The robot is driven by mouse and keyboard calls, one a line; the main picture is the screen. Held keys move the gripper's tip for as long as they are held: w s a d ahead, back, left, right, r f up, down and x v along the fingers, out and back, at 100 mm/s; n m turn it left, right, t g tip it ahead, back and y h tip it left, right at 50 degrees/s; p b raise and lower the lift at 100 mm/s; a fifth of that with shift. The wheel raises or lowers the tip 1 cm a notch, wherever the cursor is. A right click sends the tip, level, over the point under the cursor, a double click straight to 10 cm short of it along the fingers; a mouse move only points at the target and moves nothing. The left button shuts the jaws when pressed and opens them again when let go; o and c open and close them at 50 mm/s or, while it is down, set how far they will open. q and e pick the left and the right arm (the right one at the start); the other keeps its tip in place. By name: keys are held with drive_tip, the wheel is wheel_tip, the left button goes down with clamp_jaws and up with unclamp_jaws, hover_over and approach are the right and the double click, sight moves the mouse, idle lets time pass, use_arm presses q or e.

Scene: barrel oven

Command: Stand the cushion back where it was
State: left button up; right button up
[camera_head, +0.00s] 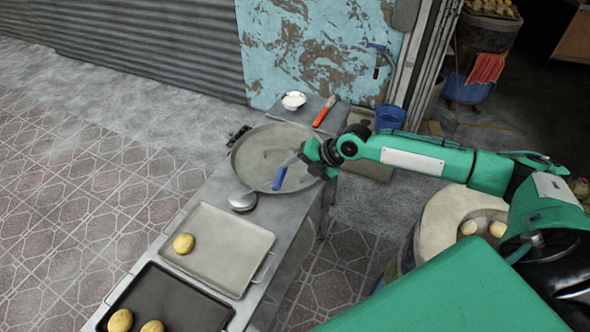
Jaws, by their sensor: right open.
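A small rounded grey thing with a pale top (242,200), which I take to be the cushion, rests on the metal counter between the large round pan and the pale tray. Its underside is hidden, and I cannot tell its exact pose. My right gripper (291,178) is over the round pan (262,155), up and to the right of the cushion and apart from it. It is open, with a blue finger showing, and I see nothing between its fingers. My left gripper is not in view.
The pale tray (212,235) holds one bread roll (183,243); the dark tray (165,305) holds two. A white bowl (293,100) and an orange-handled tool (325,111) lie at the counter's far end. The barrel oven (440,220) stands right, under my arm.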

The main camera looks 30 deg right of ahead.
drive_tip(key=shift+p+v, duration=0.5)
drive_tip(key=shift+v, duration=1.2)
